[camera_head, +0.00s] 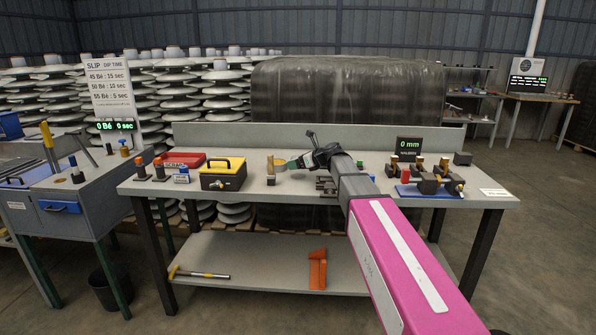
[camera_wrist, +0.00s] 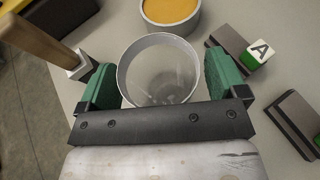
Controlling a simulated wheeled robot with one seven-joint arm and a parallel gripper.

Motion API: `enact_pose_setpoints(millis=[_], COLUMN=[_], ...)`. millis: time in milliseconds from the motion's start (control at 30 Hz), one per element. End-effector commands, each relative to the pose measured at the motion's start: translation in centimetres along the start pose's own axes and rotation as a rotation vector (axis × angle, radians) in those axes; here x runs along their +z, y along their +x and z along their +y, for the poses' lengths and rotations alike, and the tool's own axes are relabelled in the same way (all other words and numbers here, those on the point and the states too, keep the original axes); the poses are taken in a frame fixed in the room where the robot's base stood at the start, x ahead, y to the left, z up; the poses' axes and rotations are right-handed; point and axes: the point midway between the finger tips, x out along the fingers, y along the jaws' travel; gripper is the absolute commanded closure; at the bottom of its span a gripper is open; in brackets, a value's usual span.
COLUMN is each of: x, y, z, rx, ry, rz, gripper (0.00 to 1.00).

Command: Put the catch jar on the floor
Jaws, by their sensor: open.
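A clear, round, open-topped jar (camera_wrist: 158,75) stands on the grey workbench, seen from above in the wrist view; I take it as the catch jar. It looks empty. My gripper (camera_wrist: 161,84) is open, with one green-padded finger on each side of the jar. In the head view my gripper (camera_head: 296,163) is low over the middle of the bench, and the jar is too small to make out surely. The concrete floor (camera_head: 535,235) shows at right.
A round tin with orange contents (camera_wrist: 172,12) is just beyond the jar.

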Motion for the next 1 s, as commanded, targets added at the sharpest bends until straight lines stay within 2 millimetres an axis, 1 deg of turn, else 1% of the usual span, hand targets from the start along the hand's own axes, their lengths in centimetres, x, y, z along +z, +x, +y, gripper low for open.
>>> enact_pose_setpoints(millis=[33, 67, 100, 167, 200, 233, 267, 300, 533, 633, 767, 1000], x=[0.0, 0.0, 0.0, 0.0, 0.0, 0.0, 0.0, 0.0, 0.1, 0.8, 2.4, 6.3], y=[0.0, 0.0, 0.0, 0.0, 0.0, 0.0, -0.1, -0.1, -0.1, -0.3, -1.0, -2.6], z=[0.0, 0.0, 0.0, 0.0, 0.0, 0.0, 0.0, 0.0, 0.0, 0.0, 0.0, 0.0], rx=[0.000, 0.000, 0.000, 0.000, 0.000, 0.001, 0.001, 0.001, 0.001, 0.000, 0.001, 0.000], ry=[0.000, 0.000, 0.000, 0.000, 0.000, 0.000, 0.000, 0.000, 0.000, -0.002, -0.001, -0.002], rz=[0.000, 0.000, 0.000, 0.000, 0.000, 0.000, 0.000, 0.000, -0.001, -0.001, -0.002, -0.002], gripper=[0.09, 0.13, 0.26, 0.45, 0.58, 0.66, 0.66, 0.70, 0.69, 0.69, 0.69, 0.69])
